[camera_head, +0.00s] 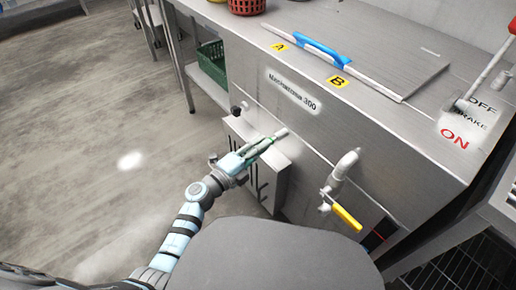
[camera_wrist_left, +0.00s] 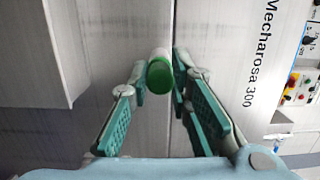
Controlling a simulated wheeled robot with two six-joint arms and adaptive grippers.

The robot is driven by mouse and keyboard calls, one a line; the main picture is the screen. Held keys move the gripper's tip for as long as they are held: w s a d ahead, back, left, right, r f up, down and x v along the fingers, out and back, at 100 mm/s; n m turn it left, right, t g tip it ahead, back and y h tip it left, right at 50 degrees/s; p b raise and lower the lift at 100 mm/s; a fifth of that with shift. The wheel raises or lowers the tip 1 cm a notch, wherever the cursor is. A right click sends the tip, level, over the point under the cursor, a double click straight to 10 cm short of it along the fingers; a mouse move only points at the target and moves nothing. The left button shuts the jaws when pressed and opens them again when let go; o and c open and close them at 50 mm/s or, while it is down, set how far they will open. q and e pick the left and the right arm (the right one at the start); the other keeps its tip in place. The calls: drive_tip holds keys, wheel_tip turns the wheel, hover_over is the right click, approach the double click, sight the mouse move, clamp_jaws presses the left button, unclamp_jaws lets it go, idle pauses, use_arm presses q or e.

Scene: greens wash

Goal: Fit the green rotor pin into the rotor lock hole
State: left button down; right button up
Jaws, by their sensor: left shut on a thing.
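My left gripper (camera_head: 268,143) is shut on the rotor pin (camera_head: 282,133), in front of the steel washer's front face. In the head view a pale end of the pin sticks out past the fingertips towards the panel. In the left wrist view the pin's round green end (camera_wrist_left: 160,75) faces the camera, between the fingertips of my left gripper (camera_wrist_left: 161,74). I cannot make out the rotor lock hole, nor whether the pin touches the panel. My right gripper is not in view.
The washer (camera_head: 370,130) has a blue-handled lid (camera_head: 308,52) on top. A grey box (camera_head: 268,180) juts out under the gripper. A pipe outlet (camera_head: 345,165) and yellow lever (camera_head: 346,217) stand to the right. A green crate (camera_head: 212,62) is on the left shelf.

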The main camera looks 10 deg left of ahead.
use_arm(q)
drive_tip(key=shift+w+d, duration=0.45)
drive_tip(key=c, duration=1.4)
unclamp_jaws()
